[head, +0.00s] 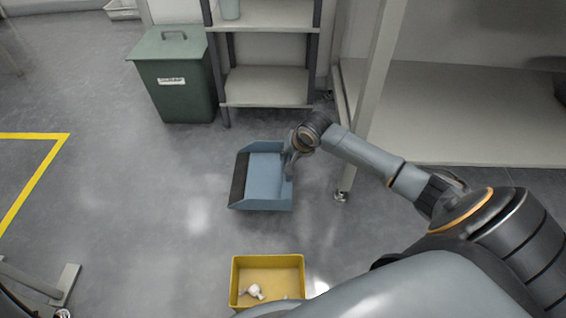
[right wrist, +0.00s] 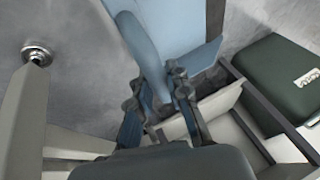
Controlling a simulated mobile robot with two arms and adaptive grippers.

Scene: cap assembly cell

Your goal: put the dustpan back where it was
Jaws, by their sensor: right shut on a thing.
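The dustpan (head: 264,178) is blue with a dark front lip, in the middle of the head view, in front of a grey shelf unit. Its lip points left and its handle side is at the right. My right gripper (head: 290,155) is at that handle side. In the right wrist view my right gripper (right wrist: 162,100) is shut on the handle of the blue dustpan (right wrist: 178,30), whose pan extends beyond the fingers. I cannot tell whether the pan touches the floor. My left gripper is not in view.
A dark green lidded bin (head: 185,92) stands left of the shelf unit (head: 266,87). A yellow tray (head: 268,262) with small white pieces is near the bottom. A workbench leg (head: 362,110) stands right of the dustpan.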

